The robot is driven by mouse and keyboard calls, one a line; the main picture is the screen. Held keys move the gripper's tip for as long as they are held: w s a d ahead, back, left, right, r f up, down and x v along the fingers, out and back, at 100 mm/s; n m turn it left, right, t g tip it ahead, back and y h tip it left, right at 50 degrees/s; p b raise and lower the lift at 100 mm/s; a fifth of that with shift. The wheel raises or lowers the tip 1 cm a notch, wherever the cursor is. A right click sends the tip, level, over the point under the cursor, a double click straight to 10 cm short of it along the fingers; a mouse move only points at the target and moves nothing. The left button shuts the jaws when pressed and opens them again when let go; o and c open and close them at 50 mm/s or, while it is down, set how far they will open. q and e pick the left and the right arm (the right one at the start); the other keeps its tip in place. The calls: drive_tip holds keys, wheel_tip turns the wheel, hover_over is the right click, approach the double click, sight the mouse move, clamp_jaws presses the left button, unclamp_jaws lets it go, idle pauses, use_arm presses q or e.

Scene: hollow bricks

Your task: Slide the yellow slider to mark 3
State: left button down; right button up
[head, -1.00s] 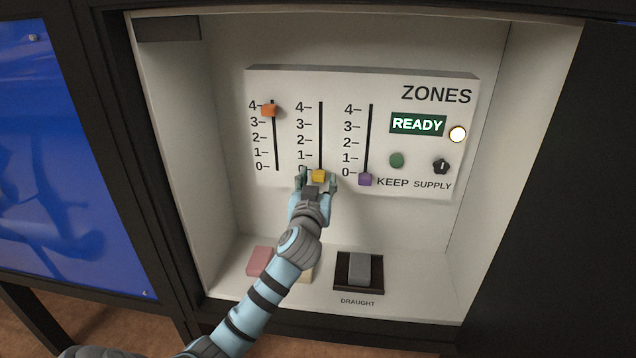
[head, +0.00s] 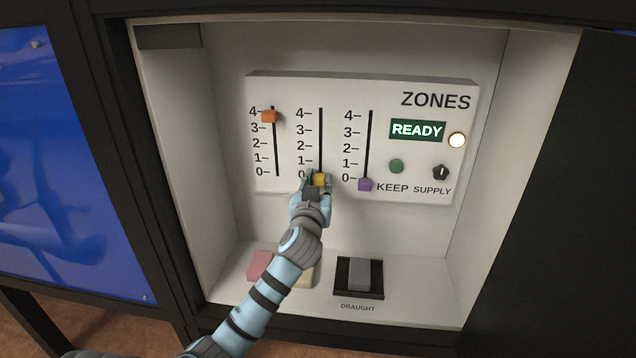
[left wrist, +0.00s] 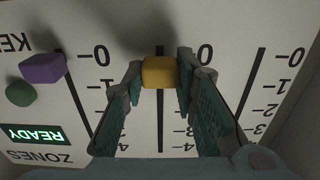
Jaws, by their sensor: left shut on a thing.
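The yellow slider (head: 319,180) is at the bottom of the middle slot, about at mark 0. My left gripper (head: 318,183) is shut on it, with one finger on each side. In the left wrist view the yellow slider (left wrist: 159,72) sits between the fingertips of my left gripper (left wrist: 160,80), and that view is upside down relative to the panel. The slot and its scale (head: 320,135) run up to mark 4 above the slider, and mark 3 is clear. My right gripper is not in view.
The orange slider (head: 270,117) is near mark 4 on the left slot. The purple slider (head: 365,184) is near 0 on the right slot. The panel (head: 430,100) also has a lit READY display (head: 417,130), a green button (head: 397,166) and a black knob (head: 440,172). A draught switch (head: 359,275) is below.

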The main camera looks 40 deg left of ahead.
use_arm(q)
wheel_tip(320, 180, up, 12)
drive_tip(key=p, duration=0.9)
drive_tip(key=shift+p, duration=0.35)
drive_tip(key=shift+f, duration=0.25)
drive_tip(key=c, duration=1.3)
unclamp_jaws()
drive_tip(key=shift+s+d, duration=0.1)
drive_tip(key=v, duration=1.1)
drive_tip(key=shift+s+d, duration=0.15)
drive_tip(key=shift+s, duration=0.25)
